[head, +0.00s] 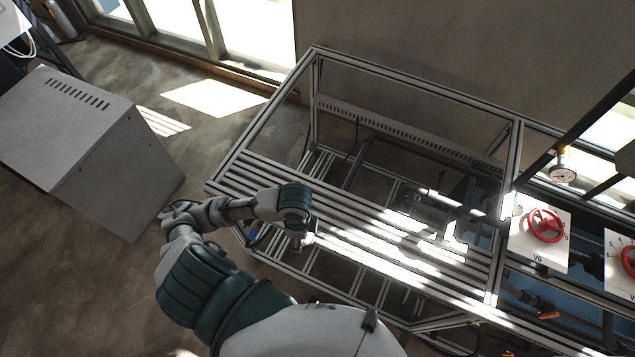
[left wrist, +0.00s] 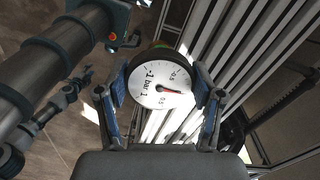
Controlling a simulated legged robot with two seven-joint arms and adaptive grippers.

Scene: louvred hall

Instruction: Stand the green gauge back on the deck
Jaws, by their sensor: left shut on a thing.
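My left gripper (left wrist: 161,88) is shut on the green gauge (left wrist: 163,80), one finger on each side. In the left wrist view the gauge's white round dial with black marks and a red and black needle faces the camera. A little green shows at its upper edge. In the head view my left gripper (head: 301,241) points down at the near edge of the slatted metal deck (head: 262,178). The gauge is mostly hidden there, and I cannot tell whether it touches the deck. My right gripper is not in view.
A metal frame (head: 410,88) rises around the back of the deck. At the right are a white panel with a red handwheel (head: 545,226), marked V6, and another gauge (head: 563,174). A grey vented cabinet (head: 85,140) stands on the floor at left. Bright sunlight stripes the deck.

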